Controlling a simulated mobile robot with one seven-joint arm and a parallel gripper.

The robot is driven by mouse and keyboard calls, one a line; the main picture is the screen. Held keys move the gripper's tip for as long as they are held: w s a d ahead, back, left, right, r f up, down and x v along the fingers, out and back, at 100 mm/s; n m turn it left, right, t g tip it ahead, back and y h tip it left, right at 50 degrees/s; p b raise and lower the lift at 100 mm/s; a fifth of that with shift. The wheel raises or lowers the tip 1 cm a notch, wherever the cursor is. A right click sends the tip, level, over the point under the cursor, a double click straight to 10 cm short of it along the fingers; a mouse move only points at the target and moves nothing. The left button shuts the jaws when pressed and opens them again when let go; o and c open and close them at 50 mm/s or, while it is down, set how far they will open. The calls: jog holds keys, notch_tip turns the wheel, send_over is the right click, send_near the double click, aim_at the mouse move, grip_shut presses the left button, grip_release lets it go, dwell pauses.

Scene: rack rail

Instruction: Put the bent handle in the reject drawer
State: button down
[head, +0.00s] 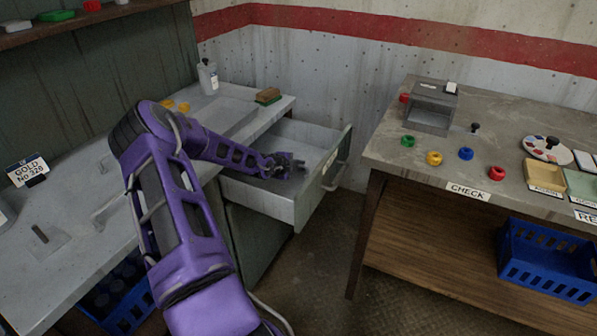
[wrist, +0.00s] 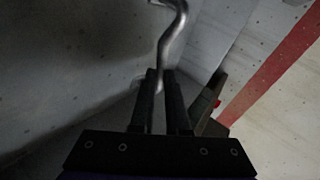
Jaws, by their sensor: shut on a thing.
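My gripper (head: 284,164) is over the open drawer (head: 262,197) under the left bench, at about the level of its rim. The drawer's front carries a small label too small to read. In the wrist view my gripper (wrist: 163,80) is shut on the bent handle (wrist: 173,38), a shiny grey metal rod with an S-shaped curve. The rod rises beyond the fingertips, and its lower end passes between the fingers. In the head view I cannot make out the handle clearly from the gripper. I cannot tell if it touches the drawer.
The drawer's pull (head: 337,172) sticks out toward the gap between the benches. The right bench (head: 382,151) has a grey box (head: 430,109), colored rings, trays and a "CHECK" label (head: 468,191). A blue crate (head: 545,262) stands below it.

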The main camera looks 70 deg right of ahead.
jog(key=shift+f, duration=0.85)
jog(key=shift+f, duration=0.15)
jog(key=c, duration=0.9)
grip_release()
jog(key=shift+w+a+r, duration=0.1)
jog(key=shift+a+r, duration=0.1)
jog(key=shift+r, duration=0.1)
jog(key=p+v, duration=0.1)
jog(key=v, duration=1)
jog(key=shift+a, duration=0.25)
jog(key=shift+r, duration=0.15)
